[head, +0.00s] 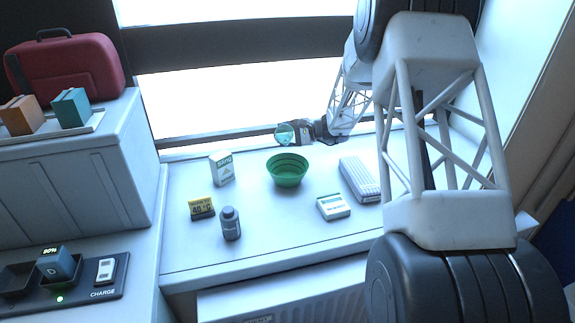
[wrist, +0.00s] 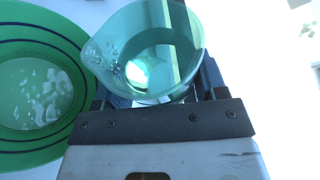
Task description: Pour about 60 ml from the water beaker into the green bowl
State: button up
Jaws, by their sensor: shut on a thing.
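My gripper (head: 299,131) is shut on the water beaker (head: 285,134) and holds it tilted above and behind the green bowl (head: 287,172). In the wrist view the clear, teal-tinted beaker (wrist: 150,50) is between the jaws, its spout pointing left toward the bowl. Droplets show near the spout; I cannot tell the water level. The green bowl (wrist: 68,160) stands on the white surface at the left of the wrist view, with pale flecks or reflections inside. Whether it holds water is unclear, and no clear stream is visible.
Around the bowl are a white-green carton (head: 221,168), a yellow display (head: 202,208), a grey bottle (head: 230,224), a small white device (head: 333,207) and a white keyboard-like box (head: 360,179). A charging tray (head: 85,292) is at lower left.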

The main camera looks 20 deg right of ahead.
aim_at(289, 136)
jog(key=shift+r+m, duration=0.2)
jog(key=shift+m, duration=0.1)
jog(key=shift+r+m+g, duration=0.15)
jog(key=shift+m+g, duration=0.15)
jog(key=shift+w+f+m+g, duration=0.15)
jog(key=shift+f+m+g, duration=0.15)
jog(key=shift+f+m, duration=0.15)
jog(key=shift+h, duration=0.3)
jog(key=shift+w+m, duration=0.1)
jog(key=shift+m, duration=0.15)
jog(key=shift+w+f+m+g, duration=0.35)
jog(key=shift+w+m+g, duration=0.15)
jog(key=shift+w+d+f+m+g, duration=0.1)
jog(key=shift+w+f+m+g, duration=0.05)
jog(key=shift+w+m+g, duration=0.4)
jog(key=shift+w+f+m+g, duration=0.3)
jog(key=shift+f+m, duration=0.1)
jog(key=shift+f, duration=0.15)
jog(key=shift+w+f+m+g, duration=0.15)
jog(key=shift+w+f+m, duration=0.15)
jog(key=shift+f, duration=0.25)
jog(key=shift+m+g, duration=0.4)
jog(key=shift+m, duration=0.25)
jog(key=shift+w+f, duration=0.2)
jog(key=shift+f, duration=0.9)
jog(key=shift+w+f, duration=0.2)
jog(key=shift+f, duration=0.9)
